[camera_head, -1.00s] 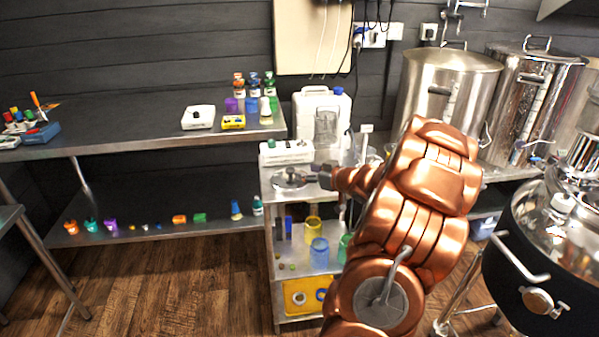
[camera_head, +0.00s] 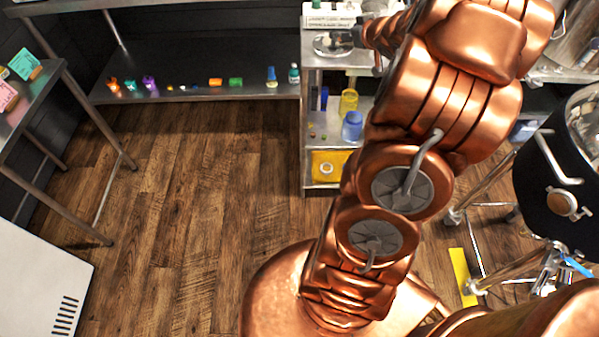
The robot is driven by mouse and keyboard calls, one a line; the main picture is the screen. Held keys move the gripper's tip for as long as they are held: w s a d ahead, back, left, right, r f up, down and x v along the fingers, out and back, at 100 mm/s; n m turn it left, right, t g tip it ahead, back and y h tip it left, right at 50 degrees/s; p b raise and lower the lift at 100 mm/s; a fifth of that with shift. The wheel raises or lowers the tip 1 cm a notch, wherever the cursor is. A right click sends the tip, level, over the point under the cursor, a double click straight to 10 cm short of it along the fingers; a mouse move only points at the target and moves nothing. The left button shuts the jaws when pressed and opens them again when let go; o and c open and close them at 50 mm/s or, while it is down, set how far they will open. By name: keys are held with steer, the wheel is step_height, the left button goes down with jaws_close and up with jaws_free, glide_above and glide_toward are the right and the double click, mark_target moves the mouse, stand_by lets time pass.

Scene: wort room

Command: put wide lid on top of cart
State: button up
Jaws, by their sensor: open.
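A round, shiny metal lid (camera_head: 330,46) lies at the left front corner of the top of the metal cart (camera_head: 340,62). It looks like the wide lid. My gripper (camera_head: 358,37) is just right of the lid, near its edge. The gripper is open and small in view, and my copper arm hides part of it. I cannot tell whether it touches the lid. My arm also covers the right side of the cart.
A white box (camera_head: 330,15) stands behind the lid. The cart's lower shelf holds a blue cup (camera_head: 352,126) and a yellow cup (camera_head: 348,102). A black kettle (camera_head: 560,180) stands at the right. A table (camera_head: 40,95) is at the left. The wooden floor (camera_head: 200,190) is mostly clear.

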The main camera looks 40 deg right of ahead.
steer(key=s+a+f+m+g, duration=0.1)
steer(key=s+a+g, duration=0.35)
steer(key=a, duration=0.65)
steer(key=s+a+g, duration=0.4)
steer(key=s+a, duration=0.2)
steer(key=a, duration=0.5)
steer(key=s+a+n+g+y, duration=0.2)
steer(key=s+a+g, duration=0.4)
steer(key=s+a, duration=1.3)
steer(key=shift+s+a+f+y, duration=0.15)
steer(key=shift+s+f+y, duration=0.3)
steer(key=shift+s+y, duration=0.3)
steer(key=s+p+v, duration=0.2)
steer(key=p+v, duration=0.8)
steer(key=shift+w+r+p, duration=0.15)
steer(key=shift+r+p, duration=0.15)
steer(key=shift+r, duration=0.3)
